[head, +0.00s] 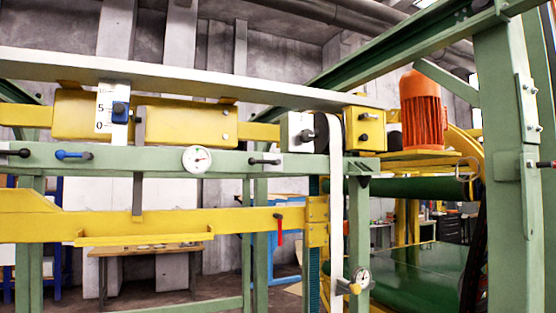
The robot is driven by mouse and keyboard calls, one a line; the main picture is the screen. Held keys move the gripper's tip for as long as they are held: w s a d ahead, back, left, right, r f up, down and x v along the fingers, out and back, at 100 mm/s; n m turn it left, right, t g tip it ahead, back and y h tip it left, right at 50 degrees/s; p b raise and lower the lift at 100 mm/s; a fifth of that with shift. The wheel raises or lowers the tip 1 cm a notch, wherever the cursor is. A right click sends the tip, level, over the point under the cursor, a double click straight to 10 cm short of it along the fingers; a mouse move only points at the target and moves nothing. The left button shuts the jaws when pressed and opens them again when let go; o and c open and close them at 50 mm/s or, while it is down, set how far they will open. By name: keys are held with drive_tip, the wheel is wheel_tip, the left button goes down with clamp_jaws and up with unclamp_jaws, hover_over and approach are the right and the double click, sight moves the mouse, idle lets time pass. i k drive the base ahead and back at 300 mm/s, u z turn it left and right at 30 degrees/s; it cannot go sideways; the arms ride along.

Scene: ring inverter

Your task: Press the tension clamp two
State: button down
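Several lever-like handles show in the head view; no label tells which is tension clamp two. A blue handle (74,155) and a black handle (15,153) are on the left of the green horizontal beam (120,160). A red handle (279,232) hangs down from the lower yellow beam (170,223). My gripper is not in view.
An orange motor (423,110) sits on a yellow platform. A thick green post (508,190) stands at right. A wooden bench (145,250) is behind.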

sight(251, 161)
drive_tip(key=z, duration=0.15)
drive_tip(key=i, duration=1)
